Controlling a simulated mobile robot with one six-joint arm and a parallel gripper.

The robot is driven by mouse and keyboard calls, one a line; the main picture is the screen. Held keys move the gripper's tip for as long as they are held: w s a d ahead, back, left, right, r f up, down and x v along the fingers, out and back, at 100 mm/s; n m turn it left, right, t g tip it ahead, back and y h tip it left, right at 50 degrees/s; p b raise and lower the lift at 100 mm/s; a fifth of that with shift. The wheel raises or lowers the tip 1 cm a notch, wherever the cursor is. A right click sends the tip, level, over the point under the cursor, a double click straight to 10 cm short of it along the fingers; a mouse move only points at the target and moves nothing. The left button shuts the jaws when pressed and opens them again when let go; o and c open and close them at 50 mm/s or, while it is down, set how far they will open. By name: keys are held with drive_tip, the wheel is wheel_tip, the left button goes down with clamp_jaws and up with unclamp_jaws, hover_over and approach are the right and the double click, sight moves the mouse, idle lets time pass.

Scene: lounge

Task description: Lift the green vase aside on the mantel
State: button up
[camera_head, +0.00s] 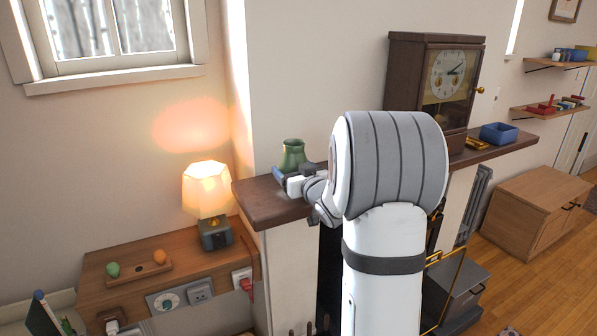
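The green vase (293,153) stands upright near the left end of the dark wooden mantel (262,205). Its neck and upper body show; its lower part is hidden behind my gripper. My gripper (290,172) is just in front of the vase at mantel height, with my arm reaching in from the right. Its fingers overlap the vase's lower part in this view. I cannot tell whether they touch the vase or how far apart they are.
A wooden clock (408,75) stands on the mantel to the right, with a blue box (499,134) beyond it. My arm hides the middle of the mantel. A lit lamp (206,190) stands on the lower wooden surface (90,278) left of the mantel. The mantel's left end looks bare.

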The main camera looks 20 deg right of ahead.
drive_tip(key=c, duration=0.9)
